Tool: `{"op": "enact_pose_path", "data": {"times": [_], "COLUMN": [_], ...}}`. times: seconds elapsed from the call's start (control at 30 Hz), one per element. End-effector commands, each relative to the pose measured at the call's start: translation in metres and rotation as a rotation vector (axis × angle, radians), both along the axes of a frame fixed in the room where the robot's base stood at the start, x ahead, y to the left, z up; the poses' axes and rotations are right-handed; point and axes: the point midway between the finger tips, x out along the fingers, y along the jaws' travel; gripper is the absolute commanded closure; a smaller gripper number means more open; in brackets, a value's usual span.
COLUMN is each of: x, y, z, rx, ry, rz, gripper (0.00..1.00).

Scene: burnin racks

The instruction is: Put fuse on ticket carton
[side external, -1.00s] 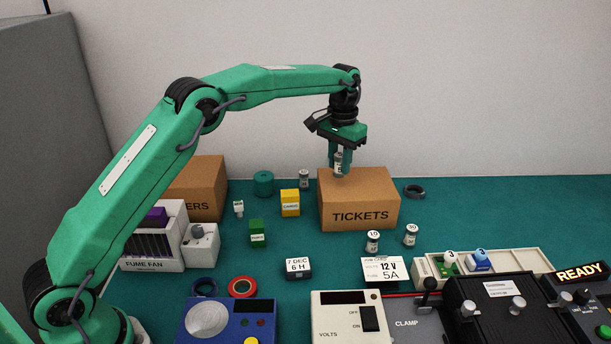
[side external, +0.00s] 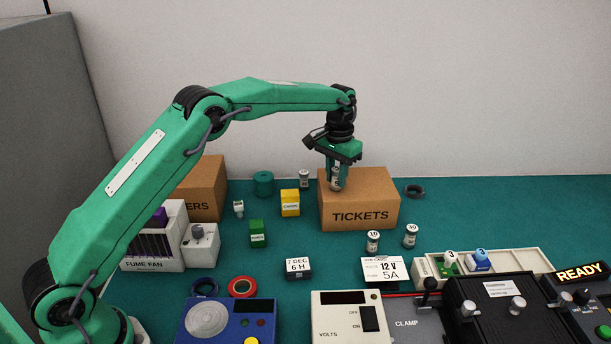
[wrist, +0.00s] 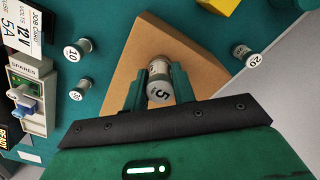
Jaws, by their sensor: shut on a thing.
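The fuse (side external: 336,181), a small grey and white cylinder, is held upright in my gripper (side external: 337,170). The wrist view shows its label 5 on the end of the fuse (wrist: 160,90), between the two green fingers of my gripper (wrist: 158,92). My gripper is shut on it. The brown ticket carton (side external: 362,205), marked TICKETS, stands at the back of the bench, and its flat top (wrist: 205,75) lies under the fuse. The fuse is at or just above the carton's top, towards its left; I cannot tell whether they touch.
A yellow box (side external: 290,203) and a second carton (side external: 206,188) stand left. A dark ring (side external: 414,191) lies right.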

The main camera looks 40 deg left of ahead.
Motion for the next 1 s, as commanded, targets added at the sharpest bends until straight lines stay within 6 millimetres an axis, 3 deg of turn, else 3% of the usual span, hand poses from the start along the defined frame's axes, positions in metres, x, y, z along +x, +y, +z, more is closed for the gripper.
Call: {"op": "enact_pose_path", "data": {"times": [0.3, 0.33, 0.4, 0.43, 0.77, 1.0], "x": [0.0, 0.0, 0.0, 0.0, 0.0, 0.0], "y": [0.0, 0.0, 0.0, 0.0, 0.0, 0.0], "z": [-0.003, -0.003, -0.003, -0.003, -0.002, 0.011], "rx": [0.0, 0.0, 0.0, 0.0, 0.0, 0.0], "ry": [0.001, 0.0, 0.0, 0.001, 0.0, -0.001], "rz": [0.0, 0.0, 0.0, 0.0, 0.0, 0.0], "gripper": [0.97, 0.68, 0.54, 0.52, 0.52, 0.52]}}
